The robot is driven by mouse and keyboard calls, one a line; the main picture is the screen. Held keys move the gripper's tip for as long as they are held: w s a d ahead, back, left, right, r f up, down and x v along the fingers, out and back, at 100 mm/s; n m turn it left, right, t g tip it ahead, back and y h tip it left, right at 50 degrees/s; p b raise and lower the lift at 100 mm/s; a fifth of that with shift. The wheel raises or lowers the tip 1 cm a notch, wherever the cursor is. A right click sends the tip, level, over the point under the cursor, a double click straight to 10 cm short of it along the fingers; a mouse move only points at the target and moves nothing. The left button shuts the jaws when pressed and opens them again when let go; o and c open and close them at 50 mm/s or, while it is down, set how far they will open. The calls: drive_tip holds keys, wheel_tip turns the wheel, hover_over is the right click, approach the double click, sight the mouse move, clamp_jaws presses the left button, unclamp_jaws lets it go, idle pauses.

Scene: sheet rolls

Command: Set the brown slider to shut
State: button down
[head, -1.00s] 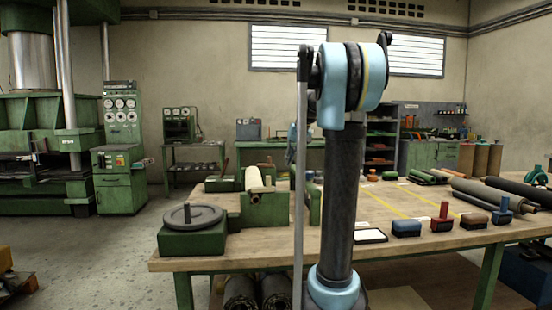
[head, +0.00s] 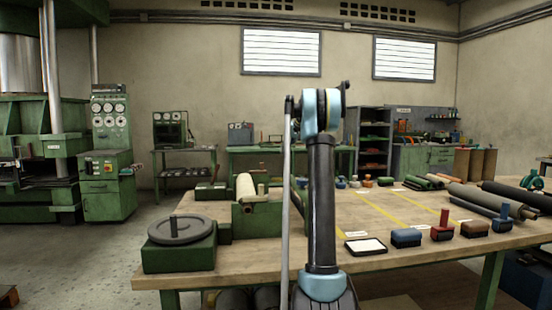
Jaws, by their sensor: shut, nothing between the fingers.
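I cannot single out the brown slider with certainty. A small brown upright piece (head: 225,173) shows by the low green box (head: 210,191) at the table's far left, too small to tell whether it is the slider or how it is set. A brown block (head: 475,228) lies at the table's right front, in a row with other coloured blocks. My arm stands upright in the middle of the head view and hides part of the table. My gripper is not visible.
The wooden table (head: 250,268) bears a green unit with a grey handwheel (head: 180,230) at front left and a pale roll in a green cradle (head: 260,218). A white pad (head: 366,246) and dark rolls lie right. Grey floor is free at left.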

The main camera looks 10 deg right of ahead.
drive_tip(key=w+a+f, duration=0.5)
drive_tip(key=a+f, duration=0.2)
drive_tip(key=shift+a+f, duration=0.15)
drive_tip(key=shift+a, duration=0.1)
idle(0.4)
drive_tip(key=shift+a, duration=2.85)
drive_tip(key=shift+s+d, duration=0.1)
